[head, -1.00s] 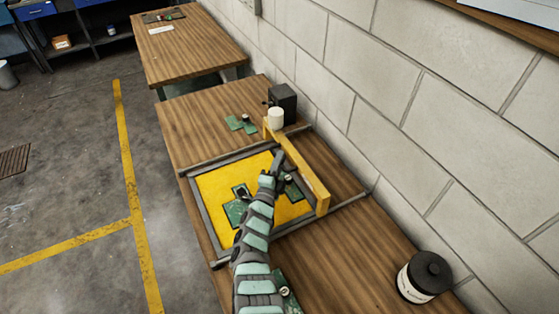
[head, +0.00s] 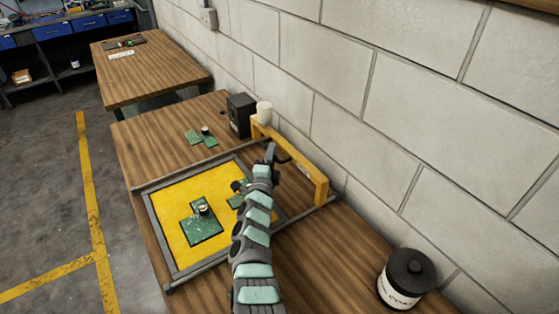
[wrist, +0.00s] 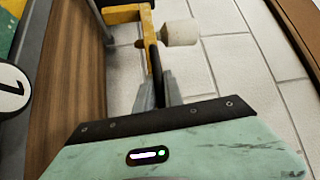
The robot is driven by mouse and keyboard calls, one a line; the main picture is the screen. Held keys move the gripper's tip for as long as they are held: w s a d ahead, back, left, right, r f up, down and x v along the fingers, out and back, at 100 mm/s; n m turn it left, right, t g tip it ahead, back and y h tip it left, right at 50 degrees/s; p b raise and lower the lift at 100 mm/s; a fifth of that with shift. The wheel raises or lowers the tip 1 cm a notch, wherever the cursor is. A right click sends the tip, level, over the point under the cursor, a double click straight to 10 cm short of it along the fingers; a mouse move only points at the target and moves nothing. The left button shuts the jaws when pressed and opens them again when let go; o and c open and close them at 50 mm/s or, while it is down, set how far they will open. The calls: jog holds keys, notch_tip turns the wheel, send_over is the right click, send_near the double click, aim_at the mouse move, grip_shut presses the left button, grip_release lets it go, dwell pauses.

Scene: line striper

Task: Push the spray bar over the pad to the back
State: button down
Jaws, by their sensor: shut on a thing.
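The yellow spray bar (head: 318,178) stands across the rails at their wall-side end, beyond the edge of the yellow pad (head: 170,212). A white cylinder (head: 263,112) sits at the bar's left end. My gripper (head: 271,150) reaches over the pad to the bar and is shut on its dark handle (head: 286,156). In the wrist view, my gripper's fingers (wrist: 158,92) close around this dark handle, with the yellow bar (wrist: 153,40) just beyond. My arm hides part of the pad. Green circuit boards (head: 200,228) lie on the pad.
A black box (head: 240,115) stands by the bar's left end, near the block wall (head: 370,75). Small green boards (head: 200,137) lie on the bench to the left. A dark-lidded jar (head: 407,277) stands at the right. Bare bench top (head: 330,255) lies between jar and rails.

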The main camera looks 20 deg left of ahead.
jog(key=shift+f, duration=0.2)
jog(key=c, duration=1.5)
grip_release()
jog(key=shift+r, duration=0.15)
jog(key=shift+o, duration=0.2)
jog(key=shift+s, duration=0.15)
jog(key=shift+s+p, duration=0.5)
jog(key=shift+p, duration=0.25)
jog(key=s+f+p, duration=0.1)
jog(key=s+p, duration=0.1)
jog(key=s, duration=0.4)
jog(key=shift+d+p, duration=0.3)
jog(key=shift+p, duration=0.1)
